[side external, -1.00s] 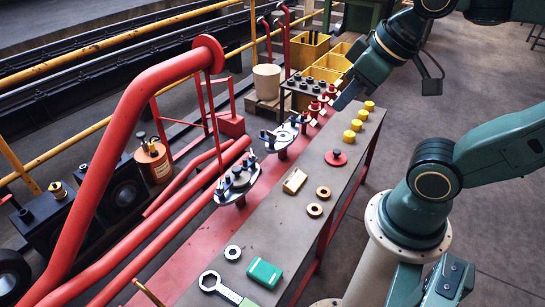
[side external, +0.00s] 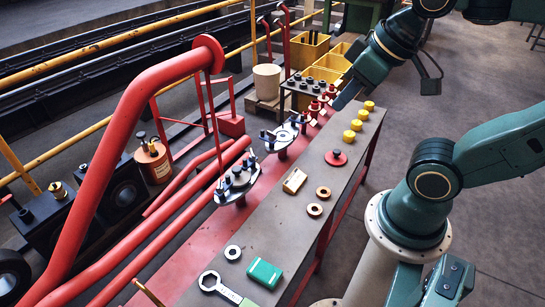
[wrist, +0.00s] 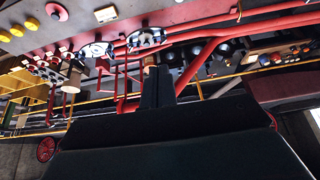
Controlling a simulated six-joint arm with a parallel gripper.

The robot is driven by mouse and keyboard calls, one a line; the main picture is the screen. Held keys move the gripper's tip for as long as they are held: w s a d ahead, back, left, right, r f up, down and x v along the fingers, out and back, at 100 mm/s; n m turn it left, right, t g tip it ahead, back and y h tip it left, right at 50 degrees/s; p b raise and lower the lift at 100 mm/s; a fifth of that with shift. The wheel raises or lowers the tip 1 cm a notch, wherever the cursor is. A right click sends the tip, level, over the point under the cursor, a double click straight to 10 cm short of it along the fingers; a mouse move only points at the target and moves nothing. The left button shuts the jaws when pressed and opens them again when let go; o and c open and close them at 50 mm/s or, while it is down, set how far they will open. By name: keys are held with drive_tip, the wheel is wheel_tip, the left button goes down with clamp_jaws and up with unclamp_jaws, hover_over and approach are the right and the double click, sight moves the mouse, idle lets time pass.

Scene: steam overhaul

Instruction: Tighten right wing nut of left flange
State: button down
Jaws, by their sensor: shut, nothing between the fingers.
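Two pale round flanges with dark upright studs and nuts stand along the red bench in the side external view. The left, nearer flange (side external: 236,188) has several dark fittings on it. The right, farther flange (side external: 281,137) has a pale centre. Both also show small in the wrist view, one flange (wrist: 147,38) beside the other (wrist: 96,49); the wing nuts are too small to tell apart. My gripper (side external: 338,104) is beyond both flanges, by the far end of the bench, touching neither. Its dark fingers (wrist: 158,82) are shut and empty in the wrist view.
Small red valves (side external: 316,105) stand close to my gripper. Yellow caps (side external: 355,131), a red disc (side external: 336,157), a wooden block (side external: 294,181) and a green box (side external: 264,273) lie on the grey bench top. A thick red pipe (side external: 120,135) rises left of the flanges.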

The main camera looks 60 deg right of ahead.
drive_tip(key=w+d+f+m, duration=0.1)
drive_tip(key=w+d+f, duration=0.4)
drive_tip(key=w, duration=0.5)
drive_tip(key=w+d+f+m, duration=0.1)
drive_tip(key=w+d+f, duration=0.4)
drive_tip(key=w, duration=0.4)
drive_tip(key=w+d+f+m, duration=0.1)
drive_tip(key=d+f+m, duration=0.1)
drive_tip(key=d+f, duration=0.2)
drive_tip(key=w+d+f+m+t, duration=0.1)
drive_tip(key=d+f, duration=0.3)
drive_tip(key=f, duration=0.7)
drive_tip(key=w+d+f+m, duration=0.2)
drive_tip(key=d+f, duration=0.3)
drive_tip(key=f, duration=0.2)
drive_tip(key=shift+f+m+t+y, duration=0.15)
drive_tip(key=shift+m+t+y, duration=0.25)
